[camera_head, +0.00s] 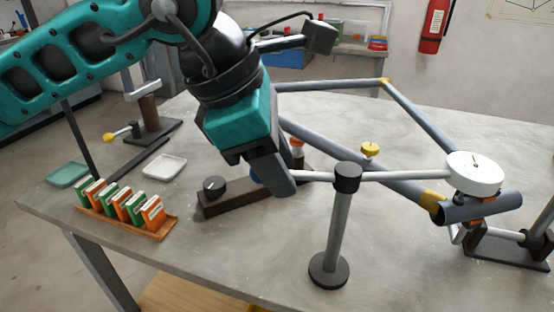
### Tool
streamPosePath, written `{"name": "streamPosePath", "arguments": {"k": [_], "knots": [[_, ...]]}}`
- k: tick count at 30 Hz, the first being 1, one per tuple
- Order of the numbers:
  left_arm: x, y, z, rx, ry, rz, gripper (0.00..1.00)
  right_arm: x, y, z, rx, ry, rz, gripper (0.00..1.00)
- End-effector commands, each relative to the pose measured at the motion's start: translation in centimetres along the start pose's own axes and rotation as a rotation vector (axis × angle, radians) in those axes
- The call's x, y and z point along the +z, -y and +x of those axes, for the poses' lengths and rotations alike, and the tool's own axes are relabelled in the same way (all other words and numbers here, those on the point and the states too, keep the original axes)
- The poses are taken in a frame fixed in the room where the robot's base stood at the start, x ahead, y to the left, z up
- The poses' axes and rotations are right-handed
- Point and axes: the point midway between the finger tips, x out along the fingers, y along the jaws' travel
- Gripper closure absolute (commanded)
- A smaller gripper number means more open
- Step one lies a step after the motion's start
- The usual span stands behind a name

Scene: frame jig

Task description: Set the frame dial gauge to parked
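The dial gauge (474,170) has a white round face and sits at the right end of a pale rod (405,176), over the lower right corner of the blue-grey tube frame (425,124). The rod passes through the black cap (346,178) of an upright post (338,235) and continues left to my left gripper. My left gripper (279,184) points down over a dark block. Its near finger hides the rod's left end, so I cannot tell whether it holds the rod. My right gripper is not in view.
The dark block (225,203) carries a black knob (214,186). A wooden rack (130,222) of green and orange packets stands at the front left, near a white dish (164,167) and a green dish (67,175). A yellow knob (370,149) stands by the frame.

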Motion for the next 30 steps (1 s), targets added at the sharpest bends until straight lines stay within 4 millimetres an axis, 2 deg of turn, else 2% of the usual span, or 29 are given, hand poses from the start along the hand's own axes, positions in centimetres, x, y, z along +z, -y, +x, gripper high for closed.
{"name": "streamPosePath", "arguments": {"k": [5,17,30], "knots": [[0.01,0.00,-0.01,0.000,0.000,0.000,0.62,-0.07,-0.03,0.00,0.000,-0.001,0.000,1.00],[-0.03,0.00,-0.03,0.000,-0.001,-0.001,1.00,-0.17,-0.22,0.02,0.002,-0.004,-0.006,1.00],[-0.21,0.03,0.04,-0.003,-0.007,-0.001,1.00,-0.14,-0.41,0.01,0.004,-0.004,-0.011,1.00]]}}
